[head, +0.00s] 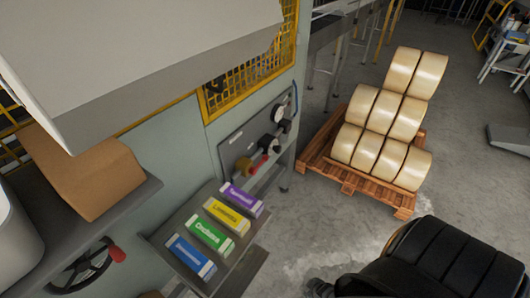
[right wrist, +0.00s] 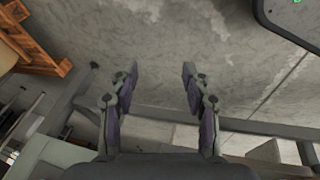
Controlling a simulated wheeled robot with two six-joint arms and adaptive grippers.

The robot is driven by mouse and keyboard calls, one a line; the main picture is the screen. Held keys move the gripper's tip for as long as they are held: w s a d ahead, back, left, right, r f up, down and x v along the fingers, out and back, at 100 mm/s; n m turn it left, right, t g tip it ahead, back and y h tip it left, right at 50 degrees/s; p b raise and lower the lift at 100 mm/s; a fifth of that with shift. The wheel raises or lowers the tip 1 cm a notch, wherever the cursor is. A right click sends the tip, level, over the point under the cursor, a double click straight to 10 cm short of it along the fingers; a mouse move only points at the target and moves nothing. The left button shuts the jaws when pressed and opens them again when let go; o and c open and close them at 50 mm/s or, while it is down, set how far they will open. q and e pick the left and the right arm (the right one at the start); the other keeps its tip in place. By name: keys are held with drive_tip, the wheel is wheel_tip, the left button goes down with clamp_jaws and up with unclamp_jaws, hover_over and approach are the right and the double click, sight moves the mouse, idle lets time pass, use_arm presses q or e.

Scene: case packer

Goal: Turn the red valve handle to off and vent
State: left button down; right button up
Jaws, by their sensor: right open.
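The red valve handle (head: 259,163) is small in the head view, on the grey panel (head: 245,137) on the machine's side. It sits beside a brass-coloured part (head: 243,166) and below round gauges (head: 279,114). Its exact turn position is too small to tell. My right gripper (right wrist: 160,72) shows in the right wrist view with its two fingers wide apart and nothing between them. Concrete floor lies beyond the fingers, and the valve handle is not clear in that view. My left gripper is not in view.
A shelf (head: 249,270) with several coloured boxes (head: 210,234) juts out below the panel. A handwheel with a red knob (head: 117,253) is at lower left. A wooden pallet (head: 340,172) of rolls (head: 376,110) stands right. Floor between is clear.

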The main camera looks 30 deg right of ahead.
drive_tip(key=w+d+r+n+t+b, duration=0.1)
drive_tip(key=w+d+r+n+t, duration=0.3)
drive_tip(key=w, duration=0.8)
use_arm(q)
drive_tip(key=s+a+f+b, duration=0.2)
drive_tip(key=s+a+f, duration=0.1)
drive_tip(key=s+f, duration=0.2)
use_arm(e)
drive_tip(key=n+t+y+b, duration=0.2)
drive_tip(key=n+t, duration=0.6)
drive_tip(key=n, duration=0.4)
approach(264, 161)
drive_tip(key=w+b, duration=0.3)
drive_tip(key=b, duration=0.1)
drive_tip(key=w+f+b, duration=0.1)
drive_tip(key=w+b, duration=0.3)
drive_tip(key=b, duration=0.1)
drive_tip(key=w+f+b, duration=0.1)
drive_tip(key=w+b, duration=0.2)
drive_tip(key=b, duration=0.2)
drive_tip(key=shift+w+a+f, duration=0.1)
drive_tip(key=shift+w, duration=0.15)
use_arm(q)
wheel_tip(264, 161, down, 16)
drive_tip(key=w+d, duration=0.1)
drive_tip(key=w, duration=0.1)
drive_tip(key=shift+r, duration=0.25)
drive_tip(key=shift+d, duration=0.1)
